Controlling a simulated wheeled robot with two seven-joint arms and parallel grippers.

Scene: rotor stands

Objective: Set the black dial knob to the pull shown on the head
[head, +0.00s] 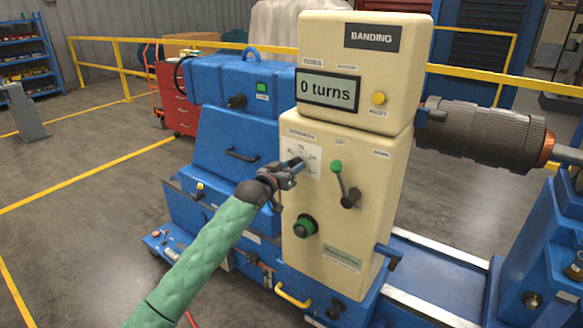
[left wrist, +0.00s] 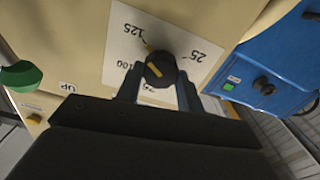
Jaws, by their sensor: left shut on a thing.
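The black dial knob (left wrist: 161,69) sits on a white scale plate (left wrist: 118,43) on the front of the cream cabinet. In the left wrist view the plate shows 125, 100 and 25, with another number partly hidden by my gripper. The knob carries a yellow mark. My left gripper (left wrist: 160,88) has a finger on each side of the knob and is shut on it. In the head view my left gripper (head: 295,168) hides most of the knob. The cream head (head: 352,60) reads BANDING, and its display (head: 330,90) reads 0 turns. My right gripper is not in view.
A lever with a green ball (head: 337,167) stands right of the dial, close to my gripper. A green and black button (head: 305,227) lies below. A yellow button (head: 378,98) sits on the head. A dark rotor (head: 485,133) is at the right.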

